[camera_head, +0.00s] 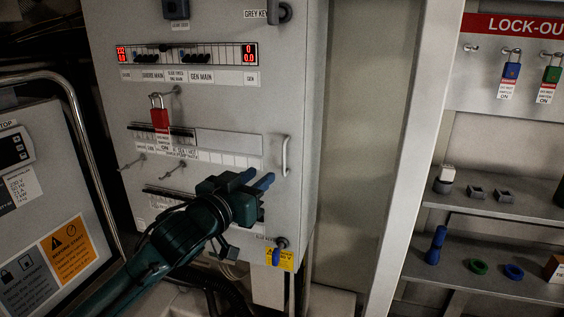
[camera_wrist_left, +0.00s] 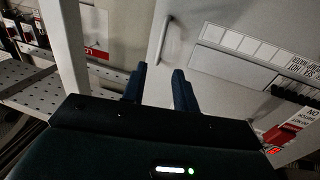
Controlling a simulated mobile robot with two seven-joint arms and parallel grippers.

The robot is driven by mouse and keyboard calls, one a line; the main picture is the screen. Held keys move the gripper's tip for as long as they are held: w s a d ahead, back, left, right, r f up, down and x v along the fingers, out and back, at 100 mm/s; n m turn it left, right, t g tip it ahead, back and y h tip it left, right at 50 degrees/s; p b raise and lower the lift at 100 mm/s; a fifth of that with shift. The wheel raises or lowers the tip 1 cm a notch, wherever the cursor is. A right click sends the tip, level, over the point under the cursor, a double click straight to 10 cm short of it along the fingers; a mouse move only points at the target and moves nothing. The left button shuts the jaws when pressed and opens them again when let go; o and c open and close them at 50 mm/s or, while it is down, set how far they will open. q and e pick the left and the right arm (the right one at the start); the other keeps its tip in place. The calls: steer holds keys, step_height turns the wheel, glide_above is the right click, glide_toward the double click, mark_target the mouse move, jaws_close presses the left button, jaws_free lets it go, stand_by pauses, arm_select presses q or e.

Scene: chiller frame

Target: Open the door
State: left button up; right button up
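The door is the grey front panel (camera_head: 222,105) of a wall cabinet, and it looks closed. A pale vertical handle (camera_head: 286,156) stands out near its right edge. My left gripper (camera_head: 266,190) is in front of the panel, below and left of the handle. Its two blue fingers are apart with nothing between them. In the left wrist view, the handle (camera_wrist_left: 165,39) lies ahead of the open left gripper (camera_wrist_left: 159,87), with a gap between them. A key with a blue grip (camera_head: 277,254) hangs at a lock low on the panel. My right gripper is not in view.
A red padlock (camera_head: 160,119) with a tag hangs on the panel. At right are a white post (camera_head: 413,160), a lock-out board (camera_head: 500,85) with blue and green padlocks, and shelves (camera_head: 500,209) with small parts. A metal rail (camera_head: 80,130) runs at left.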

mark_target(283, 159)
arm_select(q)
steer(key=x, duration=0.9)
steer(key=shift+w+d+f, duration=0.1)
steer(key=shift+w+d, duration=0.1)
steer(key=shift+w, duration=0.1)
steer(key=shift+c, duration=0.6)
jaws_close()
